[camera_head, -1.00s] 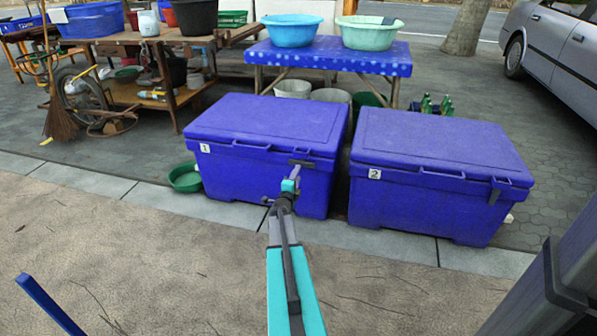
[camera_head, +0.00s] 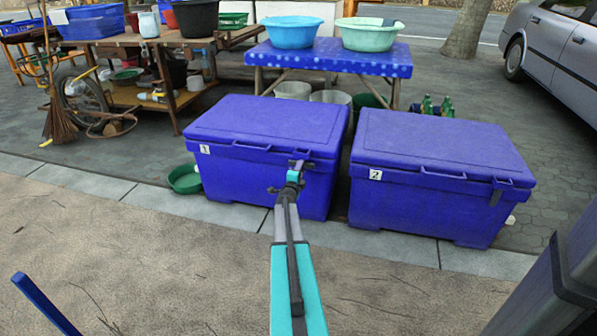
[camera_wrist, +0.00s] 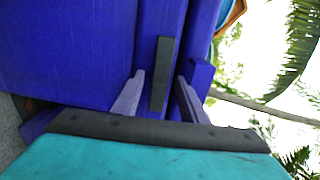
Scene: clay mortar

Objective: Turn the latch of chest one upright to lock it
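Chest one (camera_head: 225,170) is a blue lidded chest with a white "1" label, left of chest two. In the head view my gripper hides most of the latch. My gripper (camera_head: 299,166) is at the latch, and the wrist view shows its two grey fingers (camera_wrist: 160,98) apart, one on each side of the bar. A gap shows between each finger and the latch, so it is open around it.
Chest two (camera_head: 430,200) stands close on the right, with a narrow gap between the chests. A green bowl (camera_head: 185,180) sits on the ground left of chest one. A blue table (camera_head: 340,62) with basins is behind. The pavement in front is clear.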

